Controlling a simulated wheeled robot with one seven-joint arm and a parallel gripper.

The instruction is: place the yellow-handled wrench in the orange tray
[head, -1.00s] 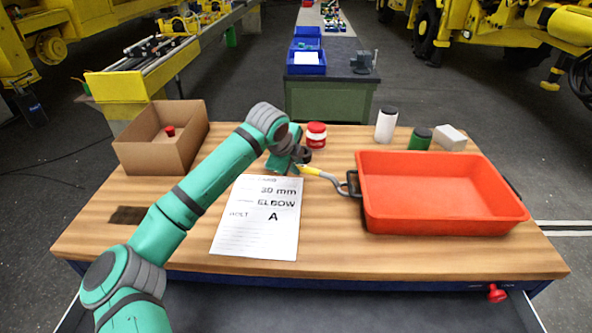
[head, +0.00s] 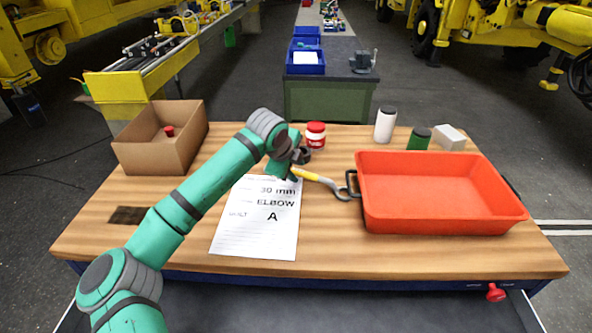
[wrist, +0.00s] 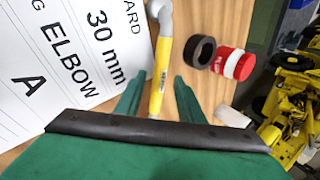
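The yellow-handled wrench (head: 309,175) lies on the table left of the orange tray (head: 376,220), its grey head (head: 342,193) close to the tray's left handle. In the wrist view the yellow handle (wrist: 157,92) runs between the two green fingers of my gripper (wrist: 159,78), with a gap on each side. My gripper (head: 284,171) is open at the handle's free end in the head view, where its fingertips are hard to make out. The tray looks empty.
A printed sheet (head: 252,225) lies under and in front of my gripper. A black ring (wrist: 200,52) and a red-and-white jar (head: 315,135) stand close behind it.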

